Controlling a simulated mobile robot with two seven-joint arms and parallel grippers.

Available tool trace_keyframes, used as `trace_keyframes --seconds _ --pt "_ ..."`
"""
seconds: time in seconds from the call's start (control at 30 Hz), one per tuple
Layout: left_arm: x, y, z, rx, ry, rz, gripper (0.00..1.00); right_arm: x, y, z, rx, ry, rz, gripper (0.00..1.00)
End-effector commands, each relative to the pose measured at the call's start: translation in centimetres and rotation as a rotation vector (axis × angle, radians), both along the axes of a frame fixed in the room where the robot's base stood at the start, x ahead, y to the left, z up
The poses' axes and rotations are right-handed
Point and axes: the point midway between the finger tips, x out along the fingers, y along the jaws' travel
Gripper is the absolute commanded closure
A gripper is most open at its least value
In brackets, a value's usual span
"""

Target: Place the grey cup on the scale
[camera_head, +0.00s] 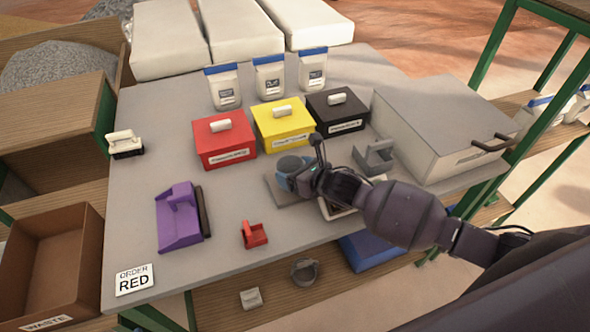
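A grey cup (289,164) with a dark round opening is at the tip of my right gripper (303,179), in the middle of the table. The gripper appears shut on the cup's side, though its fingers are partly hidden. The cup is upright over a flat grey plate (279,192) that looks like the scale. I cannot tell whether the cup touches it. My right arm comes in from the right and hides part of the plate. My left gripper is not in view.
Red (224,147), yellow (283,128) and black (337,115) lidded boxes stand just behind. A grey press-like block (374,157) and a large grey case (440,125) are to the right. A purple device (179,218) and a small red item (254,235) lie to the left.

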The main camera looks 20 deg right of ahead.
Motion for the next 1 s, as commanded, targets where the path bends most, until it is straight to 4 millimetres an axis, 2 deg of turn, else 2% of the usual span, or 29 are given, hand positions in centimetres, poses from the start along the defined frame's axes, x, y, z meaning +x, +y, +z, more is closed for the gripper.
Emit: trace_keyframes --seconds 0.03,0.1,0.13,0.47,0.57,1.0 --pt "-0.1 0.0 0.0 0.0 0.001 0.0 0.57 0.0 0.0 0.0 0.0 0.001 0.0 0.13" --pt "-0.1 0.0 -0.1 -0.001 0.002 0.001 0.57 0.0 0.0 0.0 0.0 0.001 0.0 0.02" --pt "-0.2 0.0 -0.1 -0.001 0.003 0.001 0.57 0.0 0.0 0.0 0.0 0.001 0.0 0.0" --pt "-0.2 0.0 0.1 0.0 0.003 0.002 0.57 -0.2 -0.2 0.4 -0.002 0.0 0.0 0.0" --pt "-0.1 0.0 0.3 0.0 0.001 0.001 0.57 -1.2 -0.7 0.9 -0.004 -0.001 -0.001 0.0" --pt "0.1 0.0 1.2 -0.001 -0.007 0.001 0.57 -7.9 -3.9 3.9 -0.003 0.001 0.0 0.0"
